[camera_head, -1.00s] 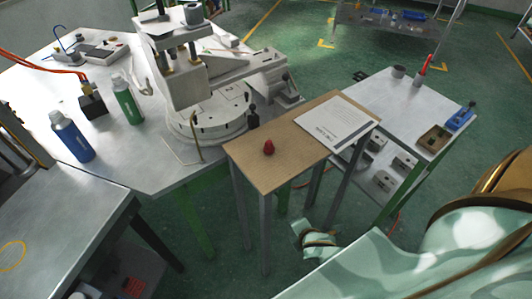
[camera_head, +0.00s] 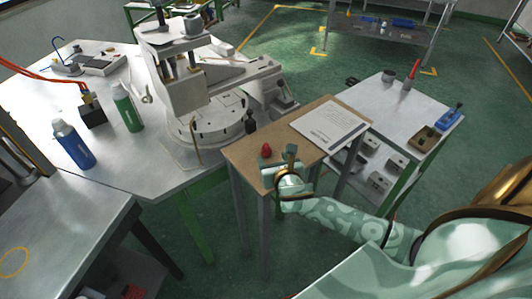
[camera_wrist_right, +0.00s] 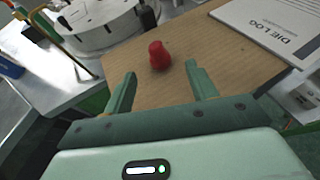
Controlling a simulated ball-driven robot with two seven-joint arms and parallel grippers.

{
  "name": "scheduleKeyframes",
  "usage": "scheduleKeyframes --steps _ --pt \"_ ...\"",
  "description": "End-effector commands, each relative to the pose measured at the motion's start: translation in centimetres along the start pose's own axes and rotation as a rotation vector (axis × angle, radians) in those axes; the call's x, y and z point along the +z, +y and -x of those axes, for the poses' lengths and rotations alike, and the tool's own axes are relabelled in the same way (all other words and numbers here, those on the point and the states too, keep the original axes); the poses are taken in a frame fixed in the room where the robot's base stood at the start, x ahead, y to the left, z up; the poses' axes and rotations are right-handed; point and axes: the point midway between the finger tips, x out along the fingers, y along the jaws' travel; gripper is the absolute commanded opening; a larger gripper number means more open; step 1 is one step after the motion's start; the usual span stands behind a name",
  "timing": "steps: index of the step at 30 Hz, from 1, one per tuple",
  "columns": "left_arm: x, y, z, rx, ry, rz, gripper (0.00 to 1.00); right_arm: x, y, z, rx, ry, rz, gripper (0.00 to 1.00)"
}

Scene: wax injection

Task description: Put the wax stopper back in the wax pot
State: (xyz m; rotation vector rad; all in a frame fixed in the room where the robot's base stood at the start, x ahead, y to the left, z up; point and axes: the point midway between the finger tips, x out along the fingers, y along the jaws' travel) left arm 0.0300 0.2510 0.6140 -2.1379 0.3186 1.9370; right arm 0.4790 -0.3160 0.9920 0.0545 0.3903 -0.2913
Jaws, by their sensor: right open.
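The red wax stopper (camera_head: 266,151) stands on the small brown-topped table (camera_head: 240,157). In the right wrist view the stopper (camera_wrist_right: 159,56) sits just beyond the fingertips, roughly between their lines. My right gripper (camera_head: 280,161) is over the near edge of the small table, close to the stopper. Its fingers are apart and nothing is between them, as the right wrist view (camera_wrist_right: 160,73) also shows. I cannot make out for certain which part is the wax pot; a white machine with a round base (camera_head: 212,122) stands left of the stopper. My left gripper is not in view.
A die log sheet (camera_head: 330,124) lies on the small table, right of the stopper. A blue bottle (camera_head: 73,144) and a green bottle (camera_head: 127,108) stand on the metal bench at left. A low metal table (camera_head: 388,104) with a blue tool (camera_head: 449,116) stands at right.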

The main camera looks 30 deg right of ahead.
Motion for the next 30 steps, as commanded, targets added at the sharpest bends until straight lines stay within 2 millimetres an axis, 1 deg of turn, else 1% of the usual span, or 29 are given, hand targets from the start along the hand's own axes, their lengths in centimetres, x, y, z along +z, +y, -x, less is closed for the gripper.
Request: scheduleKeyframes --steps 1,3,8,16,19,25,26,27,29,30 --pt "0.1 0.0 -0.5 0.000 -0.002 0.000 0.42 -0.2 0.0 -1.1 0.000 0.000 0.000 0.57" --pt "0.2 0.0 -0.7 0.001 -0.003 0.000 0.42 -0.2 0.0 -2.0 0.000 0.001 -0.001 0.57" --pt "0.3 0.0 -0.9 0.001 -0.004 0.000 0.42 -0.1 0.1 -3.1 0.001 0.001 -0.003 0.57" --pt "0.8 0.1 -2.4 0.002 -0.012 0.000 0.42 -0.6 0.2 -7.3 0.000 0.002 -0.002 0.57" --pt "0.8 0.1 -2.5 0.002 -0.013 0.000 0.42 -0.5 0.2 -7.9 0.002 0.002 -0.002 0.57" --pt "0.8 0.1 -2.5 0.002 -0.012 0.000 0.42 -0.4 0.2 -7.9 0.002 0.002 -0.002 0.57" --pt "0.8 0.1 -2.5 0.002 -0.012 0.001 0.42 -0.4 0.2 -7.9 0.002 0.002 -0.003 0.52" --pt "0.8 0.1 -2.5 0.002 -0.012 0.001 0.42 -0.4 0.2 -7.9 0.002 0.002 -0.003 0.40" --pt "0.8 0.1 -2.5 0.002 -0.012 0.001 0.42 -0.4 0.2 -7.9 0.002 0.002 -0.002 0.24" --pt "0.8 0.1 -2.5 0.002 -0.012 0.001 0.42 -0.4 0.2 -7.9 0.002 0.002 -0.003 0.13"
